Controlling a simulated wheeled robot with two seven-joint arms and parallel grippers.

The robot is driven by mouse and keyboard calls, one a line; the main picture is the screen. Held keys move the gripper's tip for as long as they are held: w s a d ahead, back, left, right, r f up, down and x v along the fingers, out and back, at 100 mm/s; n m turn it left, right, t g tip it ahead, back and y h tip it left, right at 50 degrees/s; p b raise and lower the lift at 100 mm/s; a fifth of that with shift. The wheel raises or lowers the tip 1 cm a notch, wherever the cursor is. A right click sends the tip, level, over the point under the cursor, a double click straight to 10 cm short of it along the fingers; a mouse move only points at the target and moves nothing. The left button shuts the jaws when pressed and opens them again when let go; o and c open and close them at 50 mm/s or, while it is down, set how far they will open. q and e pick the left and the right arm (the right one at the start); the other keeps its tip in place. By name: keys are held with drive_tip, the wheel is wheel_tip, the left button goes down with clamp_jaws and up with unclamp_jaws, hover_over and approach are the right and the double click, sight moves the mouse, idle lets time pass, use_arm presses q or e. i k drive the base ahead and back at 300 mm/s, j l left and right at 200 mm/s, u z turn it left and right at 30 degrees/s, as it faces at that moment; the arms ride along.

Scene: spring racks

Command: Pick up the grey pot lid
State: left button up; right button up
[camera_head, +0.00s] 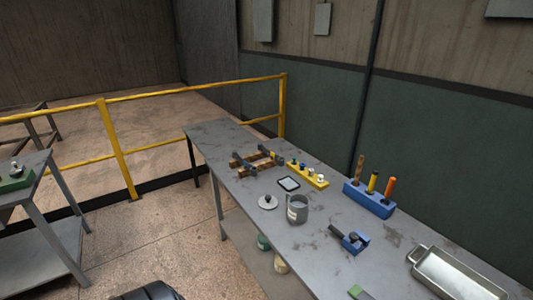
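The grey pot lid (268,203) lies flat on the long grey workbench (213,133), near its front edge. It is a pale round disc with a small dark knob on top. A grey pot or mug (297,212) with a pale label stands just to its right, close beside it.
A small dark-screened device (289,184), a wooden rack (256,161) and a yellow holder (308,174) lie behind the lid. A blue tool holder (368,199), a blue clamp-like tool (350,240) and a metal tray (452,276) stand further right. Yellow railing (117,148) runs behind.

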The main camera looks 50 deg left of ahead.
sight(268, 202)
drive_tip(key=i+j, duration=0.1)
drive_tip(key=j, duration=1.2)
drive_tip(key=i+j+z, duration=0.15)
drive_tip(key=j, duration=1.2)
